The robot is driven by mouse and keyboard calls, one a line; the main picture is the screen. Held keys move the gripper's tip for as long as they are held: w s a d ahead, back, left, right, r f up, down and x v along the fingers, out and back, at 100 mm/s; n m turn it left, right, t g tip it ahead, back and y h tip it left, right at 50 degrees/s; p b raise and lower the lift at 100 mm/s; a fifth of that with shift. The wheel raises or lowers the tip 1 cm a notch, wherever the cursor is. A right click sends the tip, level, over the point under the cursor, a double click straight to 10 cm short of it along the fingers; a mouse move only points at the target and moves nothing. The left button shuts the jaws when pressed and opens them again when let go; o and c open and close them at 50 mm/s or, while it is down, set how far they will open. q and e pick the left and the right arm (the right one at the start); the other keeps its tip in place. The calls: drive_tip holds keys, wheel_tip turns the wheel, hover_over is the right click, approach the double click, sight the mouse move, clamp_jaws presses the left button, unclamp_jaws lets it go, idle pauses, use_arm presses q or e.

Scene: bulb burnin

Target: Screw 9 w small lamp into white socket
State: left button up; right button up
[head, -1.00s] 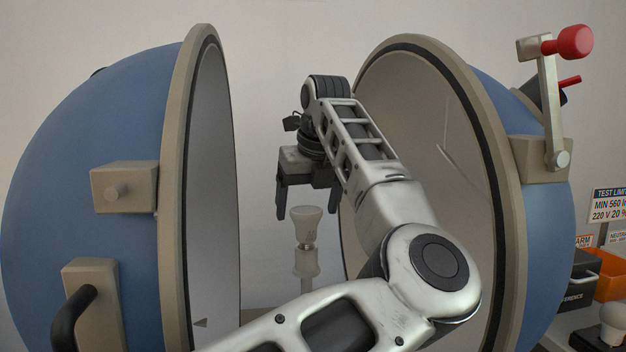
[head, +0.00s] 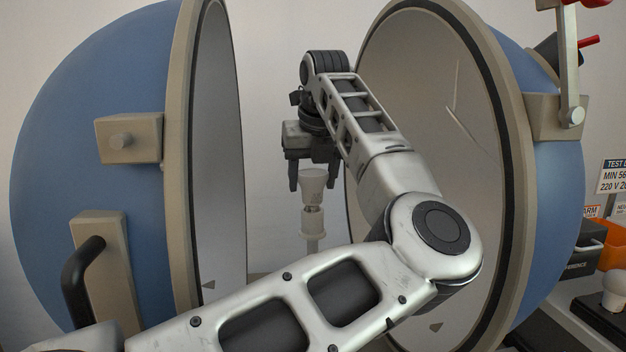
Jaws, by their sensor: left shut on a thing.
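A small white lamp (head: 313,187) stands upright, with its narrow end down at the top of the white socket (head: 312,222), which sits on a thin post between the two sphere halves. How deep the lamp's base sits in the socket is too small to tell. My left gripper (head: 312,181) points down from above with its fingers on either side of the lamp's wide top, shut on it. My right gripper is not in view.
The blue left half-sphere (head: 85,180) and the right half-sphere (head: 553,210) stand open close around my left arm. At right are an orange bin (head: 608,245), another white bulb (head: 617,290) on a dark stand and a red-knobbed lever (head: 568,60).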

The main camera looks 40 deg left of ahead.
use_arm(q)
drive_tip(key=m+t+b, duration=0.1)
drive_tip(key=m, duration=0.2)
drive_tip(key=shift+a+f+h+b, duration=0.1)
drive_tip(key=shift+f+h+b, duration=0.05)
drive_tip(key=shift+h+b, duration=0.25)
drive_tip(key=m+t+h+b, duration=0.1)
drive_tip(key=m, duration=0.3)
drive_tip(key=m+h+b, duration=0.1)
drive_tip(key=m, duration=0.3)
drive_tip(key=shift+h, duration=0.4)
drive_tip(key=shift+a+m+h, duration=0.1)
drive_tip(key=shift+m+h, duration=0.3)
drive_tip(key=shift+m, duration=0.5)
drive_tip(key=shift+r+m+h, duration=0.2)
drive_tip(key=shift+m+h, duration=0.1)
drive_tip(key=shift+m, duration=0.7)
drive_tip(key=m+p, duration=0.1)
drive_tip(key=m, duration=0.1)
drive_tip(key=m+h+p, duration=0.1)
drive_tip(key=m, duration=0.1)
drive_tip(key=shift+r+g, duration=0.4)
drive_tip(key=shift+m+h+p, duration=0.4)
drive_tip(key=shift+m+h, duration=0.1)
drive_tip(key=shift+m, duration=0.2)
drive_tip(key=shift+f+m+g, duration=0.35)
drive_tip(key=shift+m+g, duration=0.05)
drive_tip(key=shift+m, duration=0.3)
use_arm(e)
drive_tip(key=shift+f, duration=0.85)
